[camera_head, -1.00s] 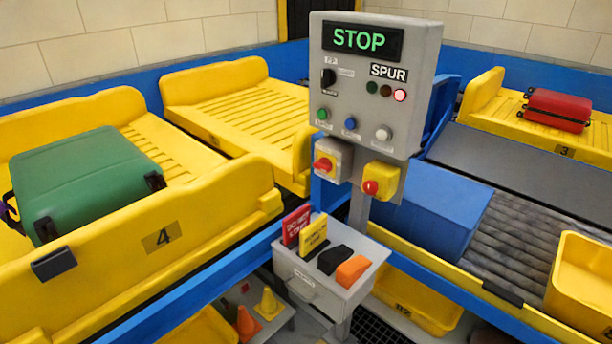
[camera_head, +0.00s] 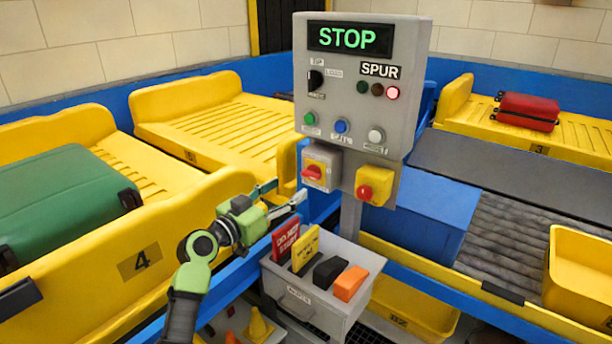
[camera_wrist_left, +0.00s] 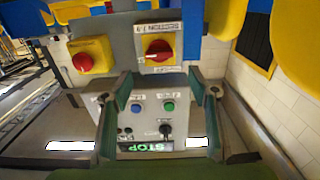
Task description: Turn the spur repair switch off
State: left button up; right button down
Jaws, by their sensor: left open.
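The likely spur repair switch is a red rotary handle (camera_head: 313,172) on a yellow plate, on a grey box under the left of the grey control panel (camera_head: 350,75). In the left wrist view, which is upside down, the handle (camera_wrist_left: 158,50) lies about horizontal, with a label partly readable as "SECTION". My left gripper (camera_head: 283,195) is open and empty, below and left of the switch, apart from it. Its two fingers (camera_wrist_left: 161,92) also show in the left wrist view, with the panel between them. My right gripper is out of view.
A red mushroom button on a yellow box (camera_head: 375,185) sits just right of the switch. A grey bin (camera_head: 315,300) with signs and blocks stands below. A yellow tray wall (camera_head: 140,262) and blue rail (camera_head: 235,285) lie close to my left arm. The panel reads STOP; a red SPUR lamp glows.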

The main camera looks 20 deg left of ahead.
aim_at(308, 176)
pick_arm(q)
jog(key=p+x, duration=0.1)
jog(key=x, duration=0.8)
jog(key=shift+w+f, duration=0.1)
jog(key=c, duration=1.1)
